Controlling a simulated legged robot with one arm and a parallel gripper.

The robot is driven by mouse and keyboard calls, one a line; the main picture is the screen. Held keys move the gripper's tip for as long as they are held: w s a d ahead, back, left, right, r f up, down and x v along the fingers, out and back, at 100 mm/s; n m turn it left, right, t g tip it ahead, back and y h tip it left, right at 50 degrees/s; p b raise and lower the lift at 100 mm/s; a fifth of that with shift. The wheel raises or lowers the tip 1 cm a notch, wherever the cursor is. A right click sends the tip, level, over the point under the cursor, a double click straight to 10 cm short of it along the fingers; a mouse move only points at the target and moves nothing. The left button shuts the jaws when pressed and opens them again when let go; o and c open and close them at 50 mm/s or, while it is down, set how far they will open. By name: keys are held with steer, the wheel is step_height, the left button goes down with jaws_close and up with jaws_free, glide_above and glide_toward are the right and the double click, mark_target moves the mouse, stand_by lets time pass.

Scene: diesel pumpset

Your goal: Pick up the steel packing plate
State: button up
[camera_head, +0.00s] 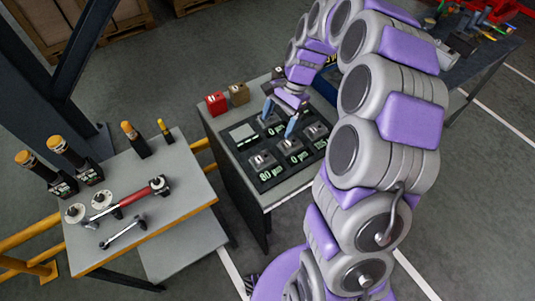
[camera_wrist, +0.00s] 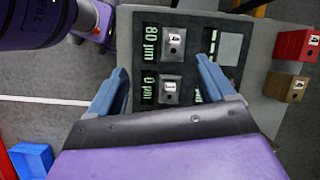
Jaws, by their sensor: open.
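A black panel (camera_head: 257,179) with green figures lies on the bench top. Several small steel plates with numbered tags sit on it. One steel plate (camera_wrist: 173,41) is beside the "80 µm" marking, and another (camera_wrist: 171,92) is beside "0 µm". A flat light-grey square (camera_head: 242,132) lies at the panel's left corner; it also shows in the wrist view (camera_wrist: 231,47). My gripper (camera_head: 280,118) is open above the panel, with blue fingers apart. In the wrist view, my gripper (camera_wrist: 162,66) has the "0 µm" plate showing between its fingers. I see nothing held. I cannot tell the height gap.
A red box (camera_head: 216,103) and a tan box (camera_head: 238,93) stand at the bench's back edge. A side table (camera_head: 160,222) on the left carries a red-handled wrench (camera_head: 130,197) and dial gauges. A blue bin (camera_wrist: 31,159) sits low in the wrist view.

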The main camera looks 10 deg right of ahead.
steer(key=w+f+m, duration=0.2)
steer(key=w+f, duration=0.1)
steer(key=b, duration=0.2)
glide_above(262, 158)
steer(key=d, duration=0.2)
steer(key=shift+m, duration=0.4)
steer(key=f, duration=1)
steer(key=shift+w+f, duration=0.35)
steer(key=shift+f, duration=0.05)
steer(key=shift+a+f, duration=0.2)
steer(key=shift+f, duration=0.1)
steer(key=shift+d+f, duration=0.1)
steer(key=shift+d, duration=0.2)
steer(key=shift+s+d+f+b, duration=0.1)
steer(key=shift+d+f+b, duration=0.2)
steer(key=shift+d+f, duration=0.55)
steer(key=a+f, duration=0.1)
steer(key=a+f+b, duration=0.1)
steer(key=a, duration=0.1)
steer(key=shift+s+a+f, duration=0.1)
steer(key=shift+a+f, duration=0.15)
steer(key=shift+f, duration=0.15)
steer(key=shift+a, duration=0.5)
steer(key=shift+d, duration=1.05)
steer(key=c, duration=0.5)
steer(key=shift+c, duration=1.4)
steer(key=shift+a, duration=0.55)
steer(key=c, duration=0.5)
steer(key=shift+c, duration=1)
